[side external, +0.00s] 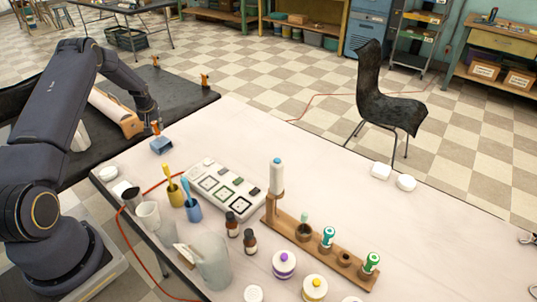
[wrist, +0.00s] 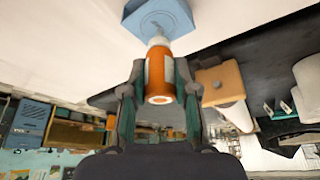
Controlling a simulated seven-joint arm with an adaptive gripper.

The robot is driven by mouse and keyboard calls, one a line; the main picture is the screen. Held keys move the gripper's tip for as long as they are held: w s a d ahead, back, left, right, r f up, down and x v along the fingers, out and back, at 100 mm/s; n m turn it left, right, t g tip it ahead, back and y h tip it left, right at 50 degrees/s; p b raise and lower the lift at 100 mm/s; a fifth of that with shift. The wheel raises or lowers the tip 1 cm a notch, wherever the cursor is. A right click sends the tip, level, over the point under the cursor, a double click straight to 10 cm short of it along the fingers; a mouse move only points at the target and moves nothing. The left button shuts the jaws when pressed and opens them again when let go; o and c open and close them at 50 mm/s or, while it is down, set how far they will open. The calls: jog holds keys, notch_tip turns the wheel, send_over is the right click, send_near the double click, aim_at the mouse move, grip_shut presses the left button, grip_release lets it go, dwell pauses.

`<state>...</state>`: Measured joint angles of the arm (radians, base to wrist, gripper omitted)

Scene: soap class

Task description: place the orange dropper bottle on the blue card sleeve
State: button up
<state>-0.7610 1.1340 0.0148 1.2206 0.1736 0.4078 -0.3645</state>
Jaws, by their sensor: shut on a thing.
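The orange dropper bottle (wrist: 160,72) has a white nozzle and stands between the two fingers of my gripper (wrist: 160,85) in the wrist view. My gripper is shut on it. In the side view the bottle (side external: 156,128) is a small orange spot under my gripper (side external: 154,122). The blue card sleeve (side external: 161,146) lies on the white table near its far left edge, just below the bottle. In the wrist view the sleeve (wrist: 178,15) is beyond the bottle's nozzle, which overlaps it. I cannot tell whether they touch.
A white panel with square pads (side external: 222,188) lies right of the sleeve. Yellow (side external: 175,195) and blue (side external: 193,210) cups, brown bottles (side external: 250,242) and a wooden rack (side external: 322,243) stand nearer the camera. A dark mat (side external: 185,100) lies behind. The far right table is mostly clear.

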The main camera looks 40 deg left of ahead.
jog(key=shift+f, duration=0.15)
jog(key=o, duration=1)
jog(key=shift+c, duration=0.2)
